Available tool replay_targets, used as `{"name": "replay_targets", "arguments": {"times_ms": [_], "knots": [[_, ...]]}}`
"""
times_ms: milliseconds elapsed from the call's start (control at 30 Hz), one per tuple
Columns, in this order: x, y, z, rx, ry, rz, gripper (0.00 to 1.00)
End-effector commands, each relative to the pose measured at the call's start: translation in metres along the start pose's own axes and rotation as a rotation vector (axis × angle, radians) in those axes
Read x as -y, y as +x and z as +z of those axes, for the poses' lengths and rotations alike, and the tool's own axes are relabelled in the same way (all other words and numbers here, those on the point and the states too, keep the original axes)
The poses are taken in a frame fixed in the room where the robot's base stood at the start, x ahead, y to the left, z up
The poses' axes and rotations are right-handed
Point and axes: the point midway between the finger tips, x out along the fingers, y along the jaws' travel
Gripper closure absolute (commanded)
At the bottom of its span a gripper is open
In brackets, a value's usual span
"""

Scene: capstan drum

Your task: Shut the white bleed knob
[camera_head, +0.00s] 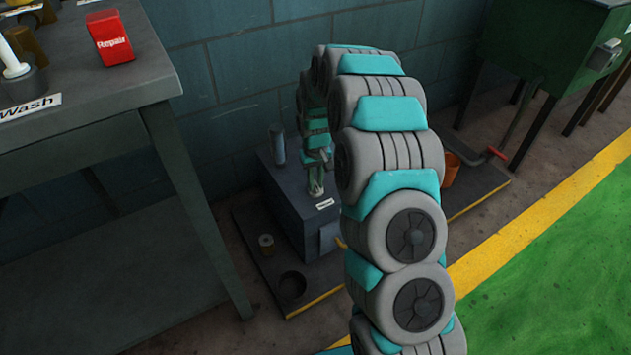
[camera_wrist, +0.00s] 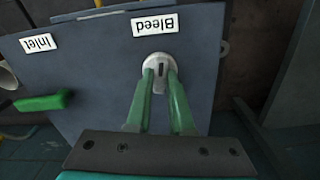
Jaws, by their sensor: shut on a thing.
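The white bleed knob (camera_wrist: 158,58) is round with a dark slot in its face. In the head view my gripper (camera_head: 316,182) is small and partly hidden over the grey box (camera_head: 290,200).
A dark bench (camera_head: 80,110) stands left. A small cup (camera_head: 266,244) and a black bowl (camera_head: 292,285) sit before the box. An orange bucket (camera_head: 451,168) stands right.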

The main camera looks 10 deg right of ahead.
Motion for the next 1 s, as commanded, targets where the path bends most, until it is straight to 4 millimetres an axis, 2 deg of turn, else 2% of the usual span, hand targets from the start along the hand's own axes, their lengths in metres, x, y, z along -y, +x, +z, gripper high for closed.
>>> {"name": "replay_targets", "arguments": {"times_ms": [400, 967, 1000], "knots": [[0.0, 0.0, -0.0001, 0.0, -0.189, 0.0, 1.0], [-0.0001, -0.0001, -0.0001, 0.0, -0.217, 0.001, 1.0], [-0.0001, -0.0001, -0.0001, 0.0, -0.217, 0.001, 0.77]]}}
